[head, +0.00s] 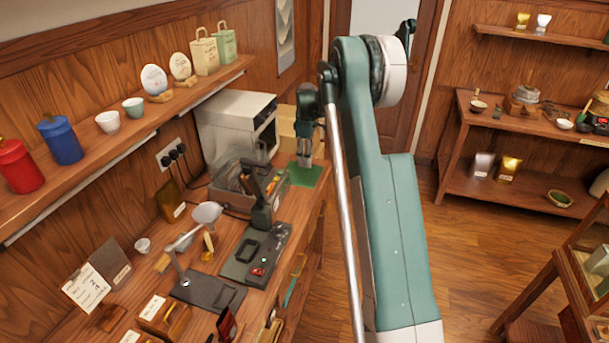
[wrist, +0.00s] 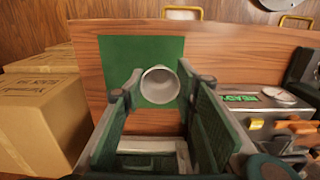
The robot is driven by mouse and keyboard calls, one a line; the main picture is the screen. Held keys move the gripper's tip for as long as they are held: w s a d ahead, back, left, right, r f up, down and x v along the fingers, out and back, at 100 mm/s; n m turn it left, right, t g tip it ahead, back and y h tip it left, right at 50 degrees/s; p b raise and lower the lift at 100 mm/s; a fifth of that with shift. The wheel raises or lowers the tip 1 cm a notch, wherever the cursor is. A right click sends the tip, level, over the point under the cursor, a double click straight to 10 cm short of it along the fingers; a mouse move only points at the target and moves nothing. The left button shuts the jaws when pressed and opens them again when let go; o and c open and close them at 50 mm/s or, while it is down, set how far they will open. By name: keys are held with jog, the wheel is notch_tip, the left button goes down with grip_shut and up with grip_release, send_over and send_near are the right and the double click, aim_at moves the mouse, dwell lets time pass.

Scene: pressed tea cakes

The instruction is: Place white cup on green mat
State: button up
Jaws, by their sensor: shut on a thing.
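The white cup (wrist: 160,86) is between my fingertips in the wrist view, and its round opening shows. My gripper (wrist: 159,90) is shut on it. The green mat (wrist: 118,62) lies flat on the wooden table behind and around the cup in that view. In the head view my gripper (head: 304,160) points down at the green mat (head: 310,178), near the far end of the table. The cup cannot be made out clearly there. Whether the cup touches the mat or hangs above it, I cannot tell.
Cardboard boxes (wrist: 45,115) stand left in the wrist view; a machine with a lit READY display (wrist: 240,98) is at right. In the head view, a clear-sided bin (head: 232,186) and a white appliance (head: 235,125) stand left of the mat.

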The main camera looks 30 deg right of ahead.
send_over(307, 180)
jog(key=shift+a+f, duration=0.15)
jog(key=shift+f, duration=2.35)
jog(key=shift+f, duration=1.85)
jog(key=shift+f, duration=0.2)
jog(key=o, duration=0.9)
jog(key=shift+c, duration=0.2)
jog(key=shift+r, duration=0.2)
notch_tip(307, 180, up, 12)
